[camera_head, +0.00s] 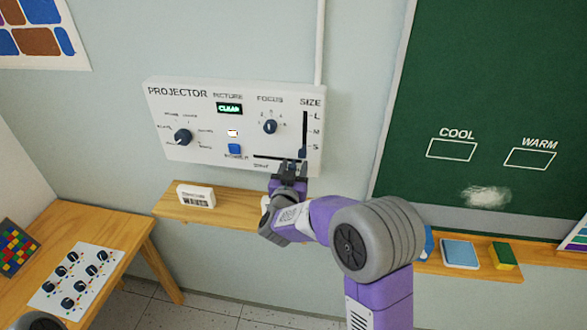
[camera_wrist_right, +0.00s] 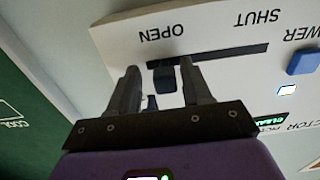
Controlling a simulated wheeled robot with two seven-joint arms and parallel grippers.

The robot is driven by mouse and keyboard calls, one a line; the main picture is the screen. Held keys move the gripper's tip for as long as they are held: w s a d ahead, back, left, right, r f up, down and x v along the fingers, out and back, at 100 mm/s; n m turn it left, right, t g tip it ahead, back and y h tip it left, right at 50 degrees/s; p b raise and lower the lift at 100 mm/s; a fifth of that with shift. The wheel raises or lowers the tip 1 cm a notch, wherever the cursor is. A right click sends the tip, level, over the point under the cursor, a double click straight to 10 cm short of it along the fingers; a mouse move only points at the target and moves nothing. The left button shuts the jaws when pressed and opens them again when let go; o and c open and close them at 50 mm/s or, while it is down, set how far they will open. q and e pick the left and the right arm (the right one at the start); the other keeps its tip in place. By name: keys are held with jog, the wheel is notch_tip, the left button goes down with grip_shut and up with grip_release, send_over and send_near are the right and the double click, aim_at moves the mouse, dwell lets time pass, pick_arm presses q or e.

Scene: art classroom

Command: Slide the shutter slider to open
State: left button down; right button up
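The white projector panel (camera_head: 200,152) hangs on the wall. Its shutter slider is a dark knob (camera_wrist_right: 164,78) in a black horizontal slot (camera_wrist_right: 225,54), seen upside down in the right wrist view. The knob sits at the OPEN end of the slot, away from the SHUT label. My right gripper (camera_wrist_right: 160,82) is open, with one finger on each side of the knob and a gap visible on both sides. In the head view the right gripper (camera_head: 290,168) is at the panel's lower right and hides the knob. My left gripper is not in view.
The SIZE slider knob (camera_head: 303,153) sits low in its vertical slot, close to my right gripper. A blue button (camera_head: 235,149) and the focus dial (camera_head: 270,127) are on the same panel. A wooden ledge (camera_head: 230,209) runs below, with a small white box (camera_head: 196,195).

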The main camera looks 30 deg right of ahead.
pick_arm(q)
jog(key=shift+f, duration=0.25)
pick_arm(e)
jog(key=v, duration=0.7)
jog(key=shift+s, duration=0.25)
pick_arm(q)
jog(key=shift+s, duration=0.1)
pick_arm(e)
jog(key=shift+a+f, duration=0.1)
jog(key=shift+a, duration=0.05)
